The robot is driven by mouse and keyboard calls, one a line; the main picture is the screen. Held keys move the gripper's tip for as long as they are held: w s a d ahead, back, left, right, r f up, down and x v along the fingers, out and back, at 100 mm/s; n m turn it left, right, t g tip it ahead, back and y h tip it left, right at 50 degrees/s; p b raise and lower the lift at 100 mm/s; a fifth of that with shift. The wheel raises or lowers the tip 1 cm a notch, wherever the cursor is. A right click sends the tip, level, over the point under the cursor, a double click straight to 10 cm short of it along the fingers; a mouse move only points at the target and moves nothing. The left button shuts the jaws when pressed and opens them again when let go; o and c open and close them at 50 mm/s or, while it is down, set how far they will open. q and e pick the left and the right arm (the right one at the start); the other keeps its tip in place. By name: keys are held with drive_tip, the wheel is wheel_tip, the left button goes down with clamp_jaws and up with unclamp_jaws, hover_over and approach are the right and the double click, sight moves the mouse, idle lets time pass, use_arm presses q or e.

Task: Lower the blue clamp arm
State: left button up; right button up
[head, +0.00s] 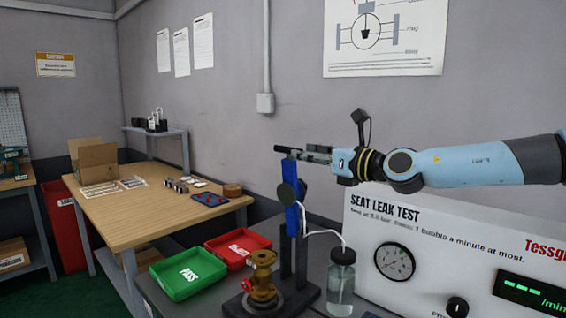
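The blue clamp arm (291,200) stands raised, nearly upright, on a dark stand (295,268) at the bench. A black bar (286,150) sticks out sideways at its top. My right gripper (312,154) reaches in from the right at the height of that bar, its fingers pointing left. The fingers and the bar overlap in the picture, so I cannot tell whether they touch or whether the gripper is open or shut. A brass valve (262,278) with a red part at its base stands below the clamp arm. My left gripper is not in view.
A bottle (341,280) with a tube stands right of the stand, before the white seat leak test unit (455,245). A green tray (187,274) and a red tray (237,248) lie to the left. A wooden table (150,222) holds small parts behind.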

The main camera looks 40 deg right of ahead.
sight(286, 148)
drive_tip(key=w+p, duration=0.1)
drive_tip(key=w, duration=0.1)
drive_tip(key=w+r+p, duration=0.1)
drive_tip(key=p, duration=0.1)
drive_tip(key=shift+w+a+r, duration=0.1)
drive_tip(key=shift+w, duration=0.25)
drive_tip(key=w, duration=0.1)
drive_tip(key=w+p, duration=0.1)
drive_tip(key=shift+w+a+f, duration=0.25)
drive_tip(key=shift+w, duration=0.15)
drive_tip(key=shift+w+a+f+p, duration=0.1)
drive_tip(key=shift+w+f+p, duration=0.15)
drive_tip(key=shift+w, duration=0.35)
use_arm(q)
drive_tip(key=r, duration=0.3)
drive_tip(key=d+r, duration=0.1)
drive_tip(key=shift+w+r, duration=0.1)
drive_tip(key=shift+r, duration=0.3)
use_arm(e)
clamp_jaws()
